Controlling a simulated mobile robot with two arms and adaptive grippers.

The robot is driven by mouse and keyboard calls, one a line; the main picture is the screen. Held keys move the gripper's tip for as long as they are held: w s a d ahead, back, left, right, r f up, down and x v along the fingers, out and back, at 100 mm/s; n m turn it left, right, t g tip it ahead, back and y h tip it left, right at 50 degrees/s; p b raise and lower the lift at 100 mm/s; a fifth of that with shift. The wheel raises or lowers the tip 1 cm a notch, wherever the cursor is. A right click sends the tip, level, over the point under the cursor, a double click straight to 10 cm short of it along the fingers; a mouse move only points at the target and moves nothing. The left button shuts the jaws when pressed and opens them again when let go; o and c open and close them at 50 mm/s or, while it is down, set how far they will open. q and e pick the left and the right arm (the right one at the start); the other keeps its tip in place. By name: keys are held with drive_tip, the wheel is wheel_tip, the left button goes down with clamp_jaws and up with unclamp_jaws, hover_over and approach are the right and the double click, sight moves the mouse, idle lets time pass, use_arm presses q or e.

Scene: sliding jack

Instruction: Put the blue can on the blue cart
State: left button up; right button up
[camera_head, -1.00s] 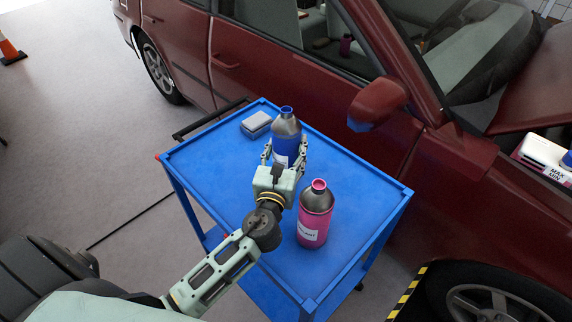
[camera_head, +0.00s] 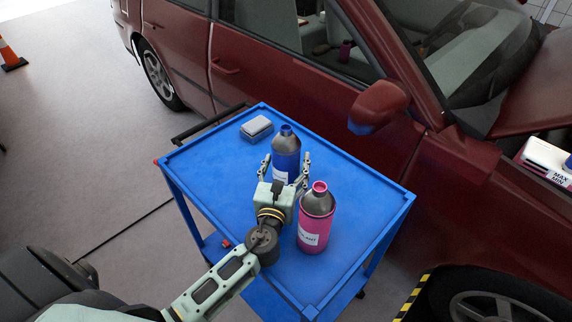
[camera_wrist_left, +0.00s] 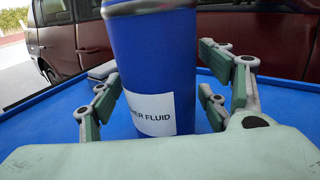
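The blue can (camera_head: 286,158), with a dark neck and blue cap, stands upright on the blue cart (camera_head: 215,182). My left gripper (camera_head: 284,166) is at the near side of the can, with its fingers spread. In the left wrist view, the can (camera_wrist_left: 155,65) with its white label stands between the open fingers (camera_wrist_left: 165,95), with gaps visible beside it. A pink can (camera_head: 316,218) stands upright on the cart, right beside my left wrist. My right gripper is not in view.
A grey sponge-like block (camera_head: 257,128) lies near the cart's far left corner. A dark red car (camera_head: 440,190) stands close behind the cart, its side mirror (camera_head: 378,106) near the cart's right edge. The left part of the cart top is clear.

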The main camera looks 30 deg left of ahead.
sight(283, 174)
use_arm(q)
drive_tip(key=shift+r, duration=0.15)
drive_tip(key=v, duration=0.6)
drive_tip(key=shift+s+b, duration=0.15)
drive_tip(key=shift+b, duration=0.25)
drive_tip(key=shift+s+d, duration=0.15)
drive_tip(key=shift+s, duration=0.45)
